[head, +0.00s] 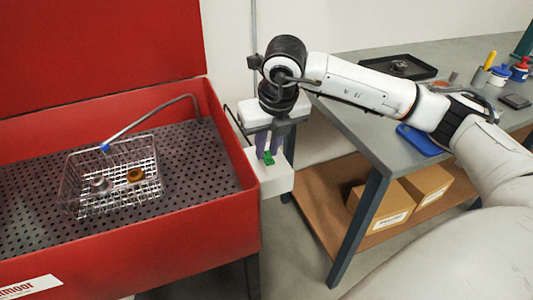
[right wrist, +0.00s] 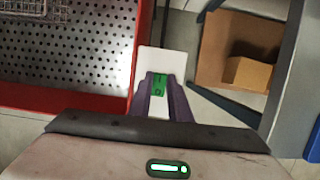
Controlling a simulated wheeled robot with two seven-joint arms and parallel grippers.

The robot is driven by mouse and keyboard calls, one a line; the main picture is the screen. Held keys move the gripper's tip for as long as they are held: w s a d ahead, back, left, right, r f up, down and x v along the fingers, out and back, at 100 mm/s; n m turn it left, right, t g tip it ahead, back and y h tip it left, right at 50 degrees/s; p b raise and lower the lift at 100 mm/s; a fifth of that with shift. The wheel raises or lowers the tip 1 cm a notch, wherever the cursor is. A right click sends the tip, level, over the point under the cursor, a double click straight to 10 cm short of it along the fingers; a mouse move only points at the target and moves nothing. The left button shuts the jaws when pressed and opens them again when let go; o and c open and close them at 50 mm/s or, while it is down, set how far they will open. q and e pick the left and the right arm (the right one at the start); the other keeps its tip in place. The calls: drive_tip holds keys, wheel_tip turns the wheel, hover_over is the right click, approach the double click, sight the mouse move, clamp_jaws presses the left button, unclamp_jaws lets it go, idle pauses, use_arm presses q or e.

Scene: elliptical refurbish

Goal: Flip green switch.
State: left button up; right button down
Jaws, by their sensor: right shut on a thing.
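The green switch (head: 268,157) sits on a white box (head: 272,182) fixed at the right side of the red wash tank (head: 225,135). My right gripper (head: 268,153) points down over the box, with its purple fingers on either side of the green switch. In the right wrist view the green switch (right wrist: 158,84) shows between the two finger tips (right wrist: 160,88), and the fingers are shut on it. Part of the switch is hidden by the fingers. My left gripper is in neither view.
A wire basket (head: 72,182) with small metal parts stands on the tank's perforated tray (head: 40,190). A grey workbench (head: 345,125) is to the right, with a black tray (head: 398,67), bottles and a blue item on it. Cardboard boxes (head: 385,206) lie on its lower shelf.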

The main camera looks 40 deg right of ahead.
sight(273, 168)
drive_tip(key=c, duration=1.6)
unclamp_jaws()
drive_tip(key=shift+c, duration=0.2)
drive_tip(key=v, duration=1)
drive_tip(key=shift+r, duration=0.25)
drive_tip(key=shift+s+f, duration=0.1)
